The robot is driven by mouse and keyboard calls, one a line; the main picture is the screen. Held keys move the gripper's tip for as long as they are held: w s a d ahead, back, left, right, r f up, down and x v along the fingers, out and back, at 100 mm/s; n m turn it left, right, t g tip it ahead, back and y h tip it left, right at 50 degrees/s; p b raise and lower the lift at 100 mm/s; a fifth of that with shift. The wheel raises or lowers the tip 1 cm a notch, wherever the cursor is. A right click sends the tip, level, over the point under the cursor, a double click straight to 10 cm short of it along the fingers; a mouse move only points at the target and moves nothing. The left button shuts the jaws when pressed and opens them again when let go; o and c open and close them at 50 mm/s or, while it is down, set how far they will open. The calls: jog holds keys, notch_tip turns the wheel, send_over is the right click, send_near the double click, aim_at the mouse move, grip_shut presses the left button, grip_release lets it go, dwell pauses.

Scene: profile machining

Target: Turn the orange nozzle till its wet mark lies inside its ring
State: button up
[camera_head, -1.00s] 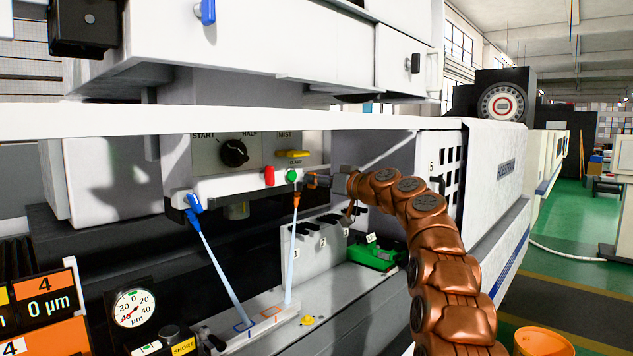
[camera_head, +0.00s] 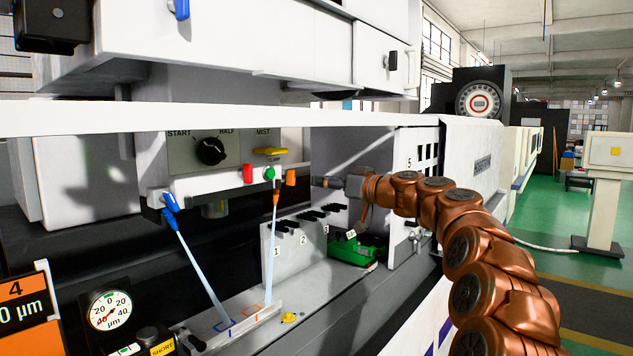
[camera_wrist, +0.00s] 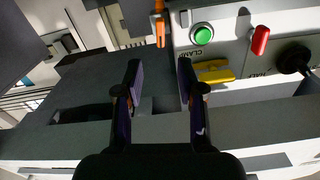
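The orange nozzle has an orange body (camera_head: 290,177) and tip (camera_head: 276,197) under the machine's panel. A pale jet (camera_head: 271,255) runs down from its tip to the light tray, beside the right side of the orange ring (camera_head: 250,310). The wet mark is too small to make out. The nozzle also shows at the top of the wrist view (camera_wrist: 160,22). My gripper (camera_head: 322,182) is right of the nozzle, apart from it, pointing left. In the wrist view its two fingers (camera_wrist: 159,78) are spread with nothing between them.
The blue nozzle (camera_head: 169,201) sends its jet to the blue ring (camera_head: 224,325). A green button (camera_head: 269,173), red knob (camera_head: 247,173) and yellow lever (camera_head: 270,151) sit close to the orange nozzle. Numbered blocks (camera_head: 290,250) and a green part (camera_head: 350,250) stand below my gripper.

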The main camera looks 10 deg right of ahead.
jog(key=shift+s+d, duration=0.45)
jog(key=shift+s, duration=0.1)
jog(key=s+a+f+g, duration=0.6)
jog(key=s+a+f, duration=0.2)
jog(key=s+a, duration=0.4)
jog(key=s+a+f+m+g+h, duration=0.1)
jog(key=s+a+f+g+h, duration=0.25)
jog(key=s+f, duration=0.85)
jog(key=s+d+f+m+g+h, duration=0.1)
jog(key=s+d+f, duration=0.4)
jog(key=s, duration=0.6)
jog(key=s+d+f+m+g+h, duration=0.2)
jog(key=s+d+f+g+h, duration=0.1)
jog(key=s, duration=0.8)
jog(key=s+d+f+m+g+h, duration=0.2)
jog(key=s+d+f+h, duration=0.2)
jog(key=s, duration=0.7)
notch_tip(320, 180, down, 5)
jog(key=d, duration=0.2)
jog(key=shift+s+d+r, duration=0.2)
jog(key=shift+s+d, duration=0.2)
jog(key=shift+w, duration=0.1)
